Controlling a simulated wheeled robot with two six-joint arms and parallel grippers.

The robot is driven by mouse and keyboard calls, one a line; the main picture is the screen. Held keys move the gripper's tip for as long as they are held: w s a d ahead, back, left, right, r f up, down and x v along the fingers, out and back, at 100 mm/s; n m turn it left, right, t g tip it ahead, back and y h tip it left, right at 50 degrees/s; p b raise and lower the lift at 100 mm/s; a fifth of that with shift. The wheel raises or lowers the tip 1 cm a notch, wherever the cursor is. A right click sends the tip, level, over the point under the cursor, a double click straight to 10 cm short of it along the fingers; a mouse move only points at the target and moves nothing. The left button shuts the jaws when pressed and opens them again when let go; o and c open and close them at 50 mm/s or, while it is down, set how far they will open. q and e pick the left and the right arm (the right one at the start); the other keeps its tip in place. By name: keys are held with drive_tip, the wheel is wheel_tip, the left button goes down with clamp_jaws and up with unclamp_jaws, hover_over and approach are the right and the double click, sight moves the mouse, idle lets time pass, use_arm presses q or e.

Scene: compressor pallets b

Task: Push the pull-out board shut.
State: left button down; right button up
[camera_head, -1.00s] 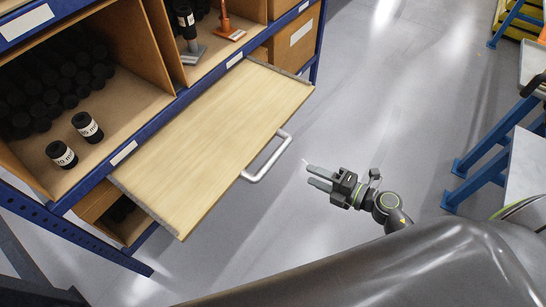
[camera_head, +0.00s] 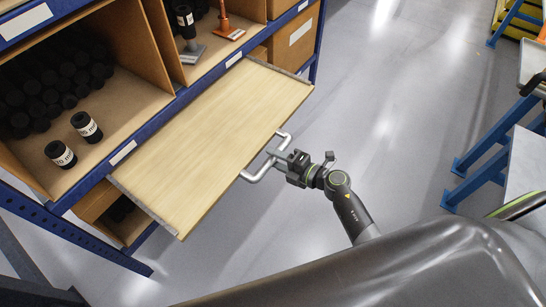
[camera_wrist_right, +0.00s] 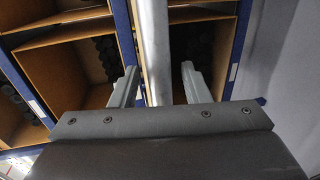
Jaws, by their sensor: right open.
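The pull-out board (camera_head: 215,145) is a pale wooden panel with grey edge strips, sticking out from the blue-framed shelf. A silver bar handle (camera_head: 258,176) is on its front edge. My right gripper (camera_head: 276,158) is at the handle in the head view. In the right wrist view its two grey fingers (camera_wrist_right: 155,88) are apart, with the handle bar (camera_wrist_right: 154,50) running between them. There is a gap on each side of the bar, so I see no grip on it. My left gripper is not in view.
The shelf (camera_head: 170,105) holds black cylinders, two with white labels (camera_head: 62,154), in wooden compartments. An orange-and-grey part (camera_head: 228,28) stands in an upper bay. Blue-legged benches (camera_head: 492,165) stand at the right. The grey floor (camera_head: 390,110) between is clear.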

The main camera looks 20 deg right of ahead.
drive_tip(key=shift+w+a+f, duration=0.15)
drive_tip(key=shift+w+a, duration=0.3)
drive_tip(key=shift+w, duration=0.05)
clamp_jaws()
